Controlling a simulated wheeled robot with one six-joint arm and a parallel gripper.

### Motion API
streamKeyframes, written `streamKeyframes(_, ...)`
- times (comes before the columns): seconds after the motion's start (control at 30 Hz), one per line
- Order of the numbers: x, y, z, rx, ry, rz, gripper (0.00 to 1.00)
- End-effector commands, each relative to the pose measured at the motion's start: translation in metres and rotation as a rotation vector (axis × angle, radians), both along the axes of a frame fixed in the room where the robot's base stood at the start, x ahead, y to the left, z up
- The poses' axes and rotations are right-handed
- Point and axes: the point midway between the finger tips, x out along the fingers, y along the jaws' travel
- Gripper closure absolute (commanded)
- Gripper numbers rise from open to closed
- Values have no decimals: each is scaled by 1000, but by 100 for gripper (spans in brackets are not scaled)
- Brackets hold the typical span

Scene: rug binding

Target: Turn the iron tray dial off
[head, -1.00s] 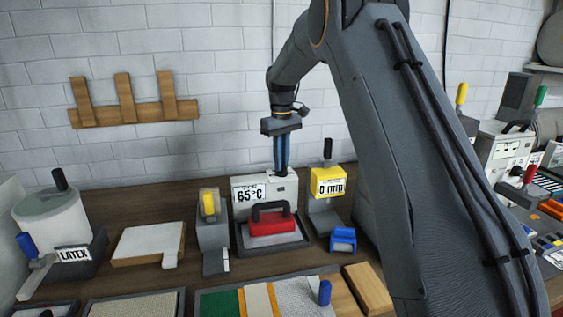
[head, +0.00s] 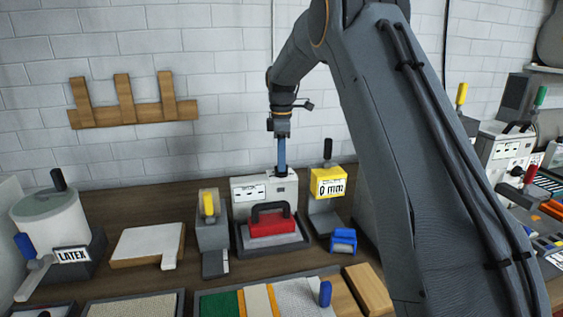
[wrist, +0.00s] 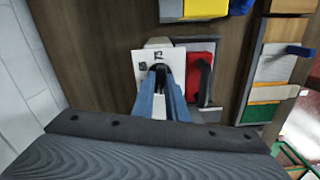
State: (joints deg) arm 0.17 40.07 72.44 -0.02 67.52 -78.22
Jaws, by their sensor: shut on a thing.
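The iron tray (head: 274,247) stands at the back of the bench with a red iron (head: 272,228) with a dark handle resting on it. Behind the iron is its white box (head: 288,190), whose display (head: 251,193) shows short marks I cannot read clearly. My gripper (head: 282,168) points straight down onto the box's top. In the wrist view its blue fingers are shut on the dark dial (wrist: 162,70), which they partly hide. The red iron (wrist: 200,75) lies just right of the fingers there.
A yellow gauge (head: 327,183) reading 0 mm stands close on the right, with a blue-handled block (head: 343,240) in front. A grey holder with a yellow roll (head: 208,205) is close on the left. A latex pot (head: 50,225) stands far left.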

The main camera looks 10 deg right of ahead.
Motion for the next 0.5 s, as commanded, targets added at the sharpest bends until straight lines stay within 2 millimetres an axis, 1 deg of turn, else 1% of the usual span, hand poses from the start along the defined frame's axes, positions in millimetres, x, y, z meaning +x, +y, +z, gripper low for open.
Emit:
streamKeyframes(0.2,1,0,2,1,-5,127,100)
streamKeyframes(0.5,1,1,2,1,-6,213,100)
